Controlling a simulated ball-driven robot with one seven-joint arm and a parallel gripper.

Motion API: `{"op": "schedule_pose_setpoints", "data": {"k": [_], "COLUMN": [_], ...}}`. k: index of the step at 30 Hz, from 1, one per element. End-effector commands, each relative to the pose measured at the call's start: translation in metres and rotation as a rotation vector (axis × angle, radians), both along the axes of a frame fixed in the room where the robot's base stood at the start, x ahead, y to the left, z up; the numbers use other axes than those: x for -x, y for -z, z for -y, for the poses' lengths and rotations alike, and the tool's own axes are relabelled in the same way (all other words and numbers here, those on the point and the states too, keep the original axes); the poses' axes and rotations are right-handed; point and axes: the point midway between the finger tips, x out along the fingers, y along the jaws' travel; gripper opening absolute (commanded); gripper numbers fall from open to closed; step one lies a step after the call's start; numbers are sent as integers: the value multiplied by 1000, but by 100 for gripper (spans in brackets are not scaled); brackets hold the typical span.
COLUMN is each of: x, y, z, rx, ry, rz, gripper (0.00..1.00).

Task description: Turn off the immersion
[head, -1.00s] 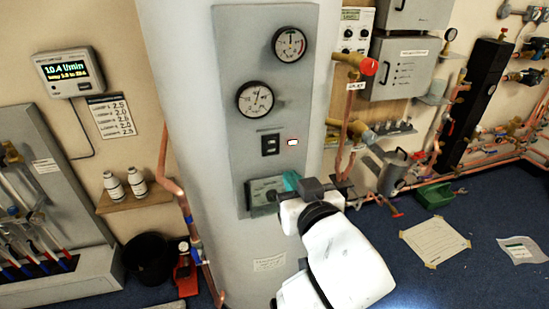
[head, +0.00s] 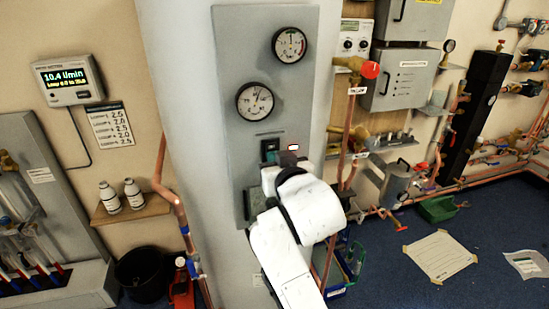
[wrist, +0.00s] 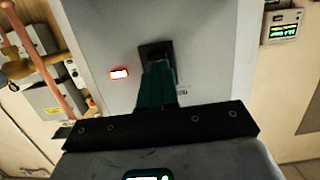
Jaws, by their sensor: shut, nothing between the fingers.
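The black switch (head: 270,147) is on the grey panel of the tall cylinder, below two round gauges. A small red-rimmed indicator (head: 293,147) beside it glows bright. In the wrist view, the switch (wrist: 155,48) is straight ahead and the lit indicator (wrist: 119,73) is to its left. My gripper (wrist: 157,65) has its teal fingers shut and empty, with the tips overlapping the switch's near edge. I cannot tell whether they touch it. The fingers hide part of the switch, so its rocker position is unclear. In the head view, my arm covers the panel just below the switch.
A grey box (head: 254,205) on the lower panel is mostly behind my arm. Copper pipes with a red-knobbed valve (head: 370,69) stand close on the right. A shelf with two white bottles (head: 134,193) is at the left.

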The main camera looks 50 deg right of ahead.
Motion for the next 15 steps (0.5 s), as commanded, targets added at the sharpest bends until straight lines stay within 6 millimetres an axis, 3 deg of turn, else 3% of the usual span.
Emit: {"op": "schedule_pose_setpoints", "data": {"k": [15], "x": [-5], "y": [3], "z": [4], "rx": [3], "ry": [0], "rz": [4], "gripper": [0]}}
